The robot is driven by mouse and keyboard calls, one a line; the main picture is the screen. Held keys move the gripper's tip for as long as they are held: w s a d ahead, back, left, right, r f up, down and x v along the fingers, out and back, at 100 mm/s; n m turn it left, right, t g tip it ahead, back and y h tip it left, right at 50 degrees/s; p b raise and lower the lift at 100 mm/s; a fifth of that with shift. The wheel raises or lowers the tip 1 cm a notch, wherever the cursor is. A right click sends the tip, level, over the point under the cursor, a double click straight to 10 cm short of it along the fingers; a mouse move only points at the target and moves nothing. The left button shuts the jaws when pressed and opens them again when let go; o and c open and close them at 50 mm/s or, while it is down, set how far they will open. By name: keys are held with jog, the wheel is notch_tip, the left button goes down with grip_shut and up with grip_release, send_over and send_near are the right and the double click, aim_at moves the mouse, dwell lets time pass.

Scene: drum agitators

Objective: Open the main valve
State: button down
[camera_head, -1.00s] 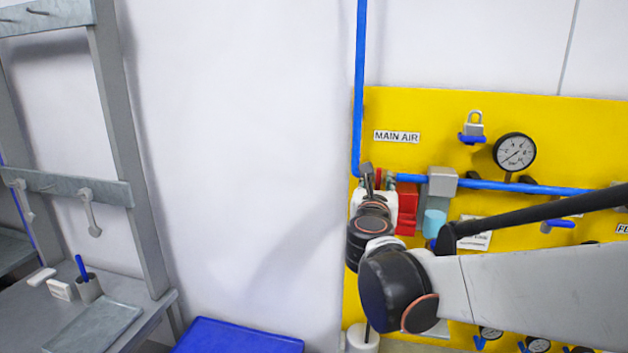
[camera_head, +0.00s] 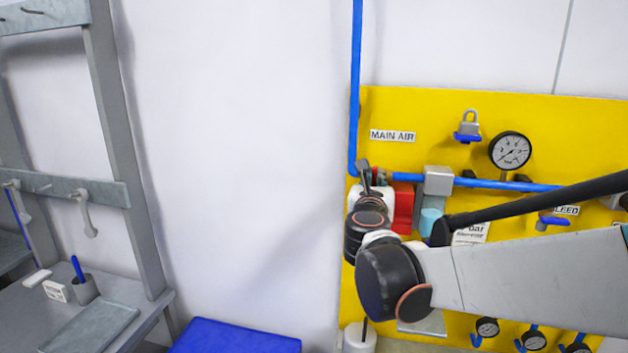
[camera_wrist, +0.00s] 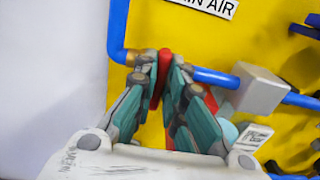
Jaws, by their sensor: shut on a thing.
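The main air line is a blue pipe (camera_head: 357,90) that comes down the wall and bends right across a yellow panel, below the "MAIN AIR" label (camera_head: 393,136). My gripper (camera_wrist: 162,80) is at this bend, with its two fingers shut on a narrow red valve handle (camera_wrist: 163,66), which stands nearly upright between them in the wrist view. In the head view my gripper (camera_head: 366,178) is partly hidden by my own wrist. A red part (camera_head: 403,207) shows just right of it; I cannot tell how it joins the handle. The valve body is mostly hidden.
A grey block (camera_head: 439,181) sits on the pipe right of my gripper, with a light-blue cylinder (camera_head: 431,222) below. A padlock (camera_head: 468,126) and a gauge (camera_head: 510,151) are higher up. A grey bench (camera_head: 60,315) and blue box (camera_head: 235,337) stand left.

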jog(key=n, duration=0.4)
jog(key=shift+a+n, duration=0.2)
jog(key=shift+n, duration=0.2)
jog(key=shift+a+f+n+b, duration=0.15)
jog(key=shift+n+b, duration=0.25)
jog(key=shift+n, duration=2.8)
jog(key=shift+a+f+n+b, duration=0.15)
jog(key=shift+n+b, duration=0.2)
jog(key=shift+n, duration=2.85)
jog(key=c, duration=1.7)
grip_release()
jog(key=shift+o, duration=0.2)
